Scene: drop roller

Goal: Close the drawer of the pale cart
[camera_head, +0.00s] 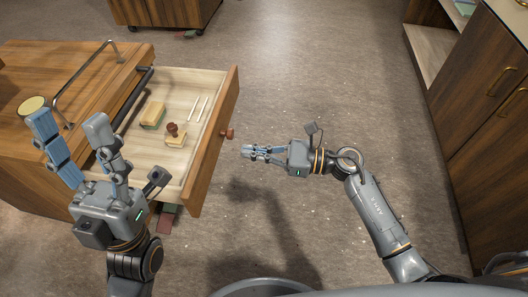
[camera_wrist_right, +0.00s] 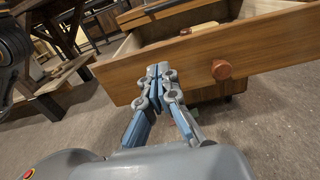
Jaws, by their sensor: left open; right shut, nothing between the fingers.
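The wooden cart (camera_head: 60,75) stands at the left in the head view, with its drawer (camera_head: 218,135) pulled out to the right. A round knob (camera_head: 228,134) sits on the drawer front; it also shows in the right wrist view (camera_wrist_right: 221,69). My right gripper (camera_head: 246,151) is shut and empty, outside the drawer front and a little to the right of it. In the right wrist view its fingertips (camera_wrist_right: 157,70) appear in front of the drawer front, left of the knob. My left gripper (camera_head: 66,122) is open, fingers up, over the cart's near side.
The drawer holds a yellow-topped block (camera_head: 152,115), a stamp (camera_head: 174,133) and two thin white sticks (camera_head: 199,109). A metal rail (camera_head: 84,82) runs along the cart top. A brown cabinet (camera_head: 475,110) stands at the right. The floor (camera_head: 320,70) between is clear.

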